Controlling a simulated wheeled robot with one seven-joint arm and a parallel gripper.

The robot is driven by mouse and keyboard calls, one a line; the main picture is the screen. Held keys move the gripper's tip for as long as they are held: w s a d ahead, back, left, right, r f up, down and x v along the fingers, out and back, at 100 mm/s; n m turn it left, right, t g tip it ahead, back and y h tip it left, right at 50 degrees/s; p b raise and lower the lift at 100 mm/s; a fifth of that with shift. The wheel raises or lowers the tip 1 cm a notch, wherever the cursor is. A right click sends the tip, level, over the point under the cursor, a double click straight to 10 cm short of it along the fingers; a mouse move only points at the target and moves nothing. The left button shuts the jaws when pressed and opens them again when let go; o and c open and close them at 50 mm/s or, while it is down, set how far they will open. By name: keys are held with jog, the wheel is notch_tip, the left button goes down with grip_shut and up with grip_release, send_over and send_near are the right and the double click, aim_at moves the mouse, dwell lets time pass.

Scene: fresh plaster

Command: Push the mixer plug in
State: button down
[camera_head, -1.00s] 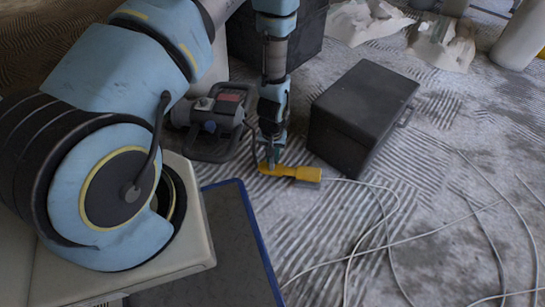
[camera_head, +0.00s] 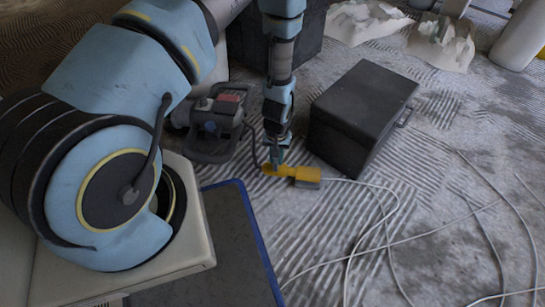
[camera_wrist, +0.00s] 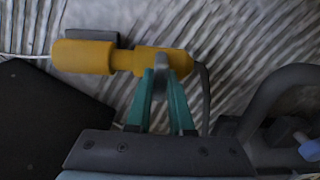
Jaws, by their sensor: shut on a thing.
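The yellow mixer plug (camera_head: 272,169) lies low over the ridged floor, and it also shows in the wrist view (camera_wrist: 144,60). My gripper (camera_head: 277,160) points down at it. In the wrist view my teal fingers (camera_wrist: 168,72) are shut on the plug near its right end and hide part of it. The yellow socket (camera_head: 307,174) of the extension lead is in line to the left in the wrist view (camera_wrist: 82,57). A narrower yellow neck joins the two outlines; I cannot tell how deep the plug sits. The mixer (camera_head: 216,125) stands behind, with a dark cable leading to the plug.
A dark box (camera_head: 362,115) stands close behind and right of the socket. A pale lead (camera_head: 385,210) loops over the floor to the right. A blue-edged dark panel (camera_head: 235,240) is in front. Crumpled white bags (camera_head: 440,45) lie at the back.

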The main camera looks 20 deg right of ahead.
jog(key=shift+s+d, duration=0.45)
jog(key=shift+d, duration=0.35)
jog(key=shift+s+d, duration=0.4)
jog(key=shift+d, duration=0.4)
jog(key=c, duration=0.8)
grip_release()
notch_tip(320, 180, up, 11)
jog(key=p, duration=0.4)
jog(key=shift+f, duration=0.1)
